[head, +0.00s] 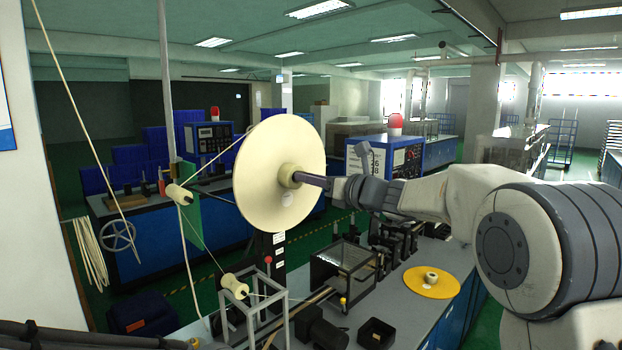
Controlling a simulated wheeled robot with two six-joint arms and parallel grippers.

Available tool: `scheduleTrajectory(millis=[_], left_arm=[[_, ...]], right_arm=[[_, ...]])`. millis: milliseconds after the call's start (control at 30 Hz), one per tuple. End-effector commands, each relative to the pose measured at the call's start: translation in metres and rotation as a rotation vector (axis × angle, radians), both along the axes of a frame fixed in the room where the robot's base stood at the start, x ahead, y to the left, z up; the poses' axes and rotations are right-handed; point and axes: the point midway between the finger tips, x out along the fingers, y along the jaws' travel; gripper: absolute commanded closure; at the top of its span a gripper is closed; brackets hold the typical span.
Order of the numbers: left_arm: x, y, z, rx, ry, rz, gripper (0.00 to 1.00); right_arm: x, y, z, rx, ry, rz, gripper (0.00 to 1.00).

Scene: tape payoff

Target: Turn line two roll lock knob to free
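A large cream tape roll (262,150) stands upright on its spindle in the middle of the head view, its flat face turned toward the right. A cream hub or knob (288,174) stands out from the centre of that face. My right gripper (304,179) reaches in from the right, with its fingertips at this hub. The fingers are seen nearly edge-on, so I cannot tell whether they are closed on it or only beside it. Any lock marking is too small to read. My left gripper does not show.
Tape runs from a guide roller (179,194) down to a lower spool (234,286) on a metal frame. A yellow disc (432,282) lies on the bench at right. A small black tray (376,334) and a clear-sided box (343,262) stand below my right arm.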

Motion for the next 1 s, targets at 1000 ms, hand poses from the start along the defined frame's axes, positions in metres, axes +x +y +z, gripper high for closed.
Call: scheduleTrajectory(millis=[1000], left_arm=[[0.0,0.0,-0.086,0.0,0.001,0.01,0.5]], right_arm=[[0.0,-0.001,-0.006,-0.348,-0.35,-0.001,1.0]])
